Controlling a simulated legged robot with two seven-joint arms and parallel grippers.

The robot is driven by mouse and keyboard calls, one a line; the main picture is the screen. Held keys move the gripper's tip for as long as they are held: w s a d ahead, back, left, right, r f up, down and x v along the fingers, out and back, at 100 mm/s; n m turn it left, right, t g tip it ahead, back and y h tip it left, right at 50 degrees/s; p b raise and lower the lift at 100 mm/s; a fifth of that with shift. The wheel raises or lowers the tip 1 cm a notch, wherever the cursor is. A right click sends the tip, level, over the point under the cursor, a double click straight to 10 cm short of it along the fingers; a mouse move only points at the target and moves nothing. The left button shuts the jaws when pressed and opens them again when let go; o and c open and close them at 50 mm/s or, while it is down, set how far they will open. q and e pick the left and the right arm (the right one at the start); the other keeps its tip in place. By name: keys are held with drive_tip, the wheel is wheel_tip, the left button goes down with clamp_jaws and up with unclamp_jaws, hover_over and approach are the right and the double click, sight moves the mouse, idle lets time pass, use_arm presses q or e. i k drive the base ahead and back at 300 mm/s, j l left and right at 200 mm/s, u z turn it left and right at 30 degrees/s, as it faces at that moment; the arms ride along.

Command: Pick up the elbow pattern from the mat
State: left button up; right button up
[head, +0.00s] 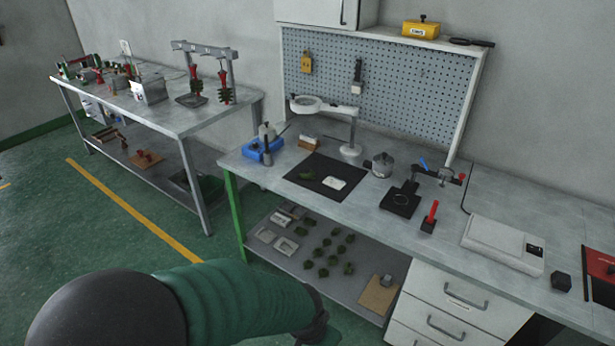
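The dark mat (318,195) lies on the workbench top, left of centre. A small dark green piece (305,175) lies on it, which I take for the elbow pattern; its shape is too small to make out. A white rounded block (333,183) lies on the mat just right of it. My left arm comes in across the bottom, and its dark gripper (315,328) is low in front of the bench, well short of the mat. Its fingers are not clear, so its opening cannot be told. My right gripper is not in view.
A magnifier lamp (349,152) stands behind the mat, with a blue holder (262,149) to the left and a metal pot (382,165) to the right. A lower shelf (270,259) holds several green pieces. The bench strip before the mat is clear.

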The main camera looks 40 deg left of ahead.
sight(310, 174)
drive_tip(key=i+j, duration=0.3)
drive_tip(key=j, duration=0.35)
drive_tip(key=i+j+u, duration=0.15)
drive_tip(key=i+j, duration=0.2)
drive_tip(key=j, duration=0.3)
drive_tip(key=i+j, duration=0.35)
drive_tip(key=j, duration=0.25)
drive_tip(key=i+j+u, duration=0.15)
drive_tip(key=i+j, duration=0.2)
drive_tip(key=j, duration=0.25)
drive_tip(key=i+j, duration=0.35)
drive_tip(key=j, duration=0.2)
drive_tip(key=i+j+u, duration=0.15)
drive_tip(key=i+j, duration=0.25)
drive_tip(key=j, duration=0.15)
